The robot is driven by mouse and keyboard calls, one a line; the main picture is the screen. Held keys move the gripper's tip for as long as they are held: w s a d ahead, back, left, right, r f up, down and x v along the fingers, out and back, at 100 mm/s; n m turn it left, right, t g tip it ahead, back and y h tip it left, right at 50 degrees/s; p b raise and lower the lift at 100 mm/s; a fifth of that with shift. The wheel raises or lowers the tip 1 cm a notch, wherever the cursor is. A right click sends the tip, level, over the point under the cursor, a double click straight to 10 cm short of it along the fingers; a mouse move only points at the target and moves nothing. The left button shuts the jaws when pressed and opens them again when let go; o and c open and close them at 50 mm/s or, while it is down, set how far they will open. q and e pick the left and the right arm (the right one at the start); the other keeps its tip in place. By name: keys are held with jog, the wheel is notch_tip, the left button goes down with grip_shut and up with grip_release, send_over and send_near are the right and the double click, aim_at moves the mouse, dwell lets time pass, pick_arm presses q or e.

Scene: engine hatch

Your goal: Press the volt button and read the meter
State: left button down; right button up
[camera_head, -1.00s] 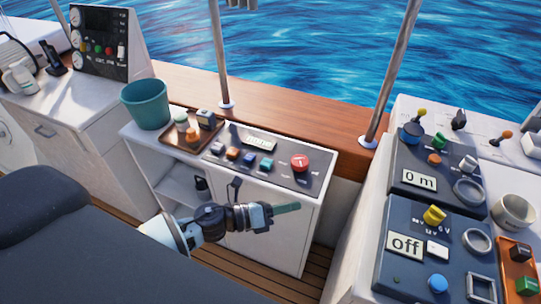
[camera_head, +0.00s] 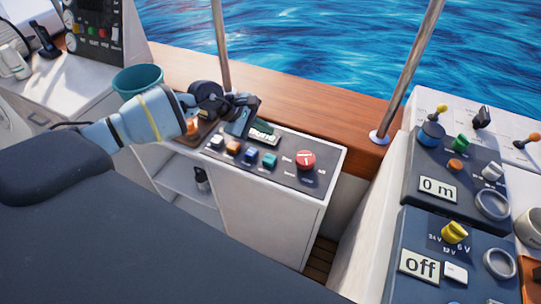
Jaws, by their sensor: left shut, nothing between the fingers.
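The button panel (camera_head: 300,173) lies on top of the white cabinet. It has a row of small buttons: white (camera_head: 217,141), orange (camera_head: 234,148), blue (camera_head: 251,155) and teal (camera_head: 269,160), plus a large red button (camera_head: 306,160). Their labels are too small to read, so I cannot tell which is the volt button. A small display (camera_head: 264,131) at the panel's back is partly hidden by my left gripper (camera_head: 240,127). That gripper is shut and empty, pointing down over the panel's back left, behind the white and orange buttons. My right gripper is not in view.
A teal bucket (camera_head: 138,79) and a wooden tray (camera_head: 193,137) sit left of the panel, partly behind my arm. A metal post (camera_head: 409,70) rises behind.

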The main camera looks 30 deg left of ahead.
aim_at(276, 157)
pick_arm(q)
jog(key=shift+f, duration=0.15)
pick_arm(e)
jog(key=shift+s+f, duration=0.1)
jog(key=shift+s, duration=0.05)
